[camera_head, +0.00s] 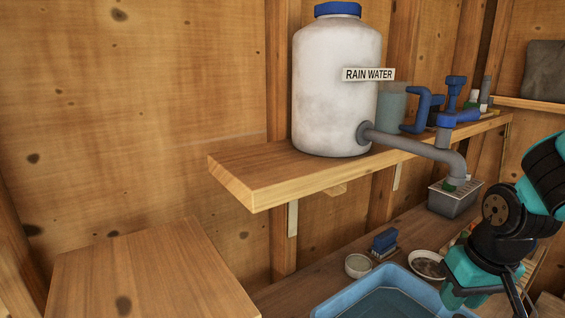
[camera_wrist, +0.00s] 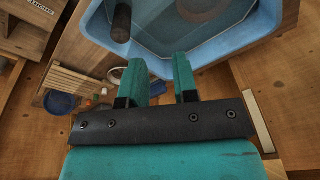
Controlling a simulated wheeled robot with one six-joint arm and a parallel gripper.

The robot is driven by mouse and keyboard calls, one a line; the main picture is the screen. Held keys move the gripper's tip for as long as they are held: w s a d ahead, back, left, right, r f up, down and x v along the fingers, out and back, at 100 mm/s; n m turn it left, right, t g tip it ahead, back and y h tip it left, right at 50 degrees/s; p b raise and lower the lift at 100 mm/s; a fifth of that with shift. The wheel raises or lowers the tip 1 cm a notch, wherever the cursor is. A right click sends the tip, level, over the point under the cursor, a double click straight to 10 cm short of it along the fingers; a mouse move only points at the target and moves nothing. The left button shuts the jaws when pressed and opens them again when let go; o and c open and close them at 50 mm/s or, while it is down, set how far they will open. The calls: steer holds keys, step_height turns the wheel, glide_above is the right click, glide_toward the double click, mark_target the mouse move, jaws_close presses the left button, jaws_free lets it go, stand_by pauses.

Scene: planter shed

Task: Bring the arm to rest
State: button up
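My arm is teal and black and stands at the right edge of the camera_head view, beside the blue tub (camera_head: 348,300). My gripper (camera_wrist: 160,62) shows in the wrist view with its two teal fingers apart and nothing held between them. The fingers point toward the near rim of the blue tub (camera_wrist: 212,62), which holds water. Whether the fingers touch the rim I cannot tell. The gripper's fingers are not clearly seen in the camera_head view.
A white rain water barrel (camera_head: 335,95) stands on a wooden shelf (camera_head: 270,172) with a grey pipe (camera_head: 410,146) and blue valve (camera_head: 455,118). Below are a grey planter (camera_head: 453,205), a blue brush (camera_head: 384,241) and a round saucer (camera_head: 427,264). A blue bowl (camera_wrist: 60,103) lies at left.

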steer(key=s+a+r+n+g+y, duration=0.1)
steer(key=s+a+r+n, duration=0.2)
steer(key=s+a, duration=0.3)
steer(key=s+a+r+n+y, duration=0.2)
steer(key=s+a+r+n, duration=0.1)
steer(key=s+a+r, duration=0.3)
steer(key=shift+s+a+g+y, duration=0.3)
steer(key=shift+s+a+g, duration=0.1)
steer(key=shift+a, duration=0.6)
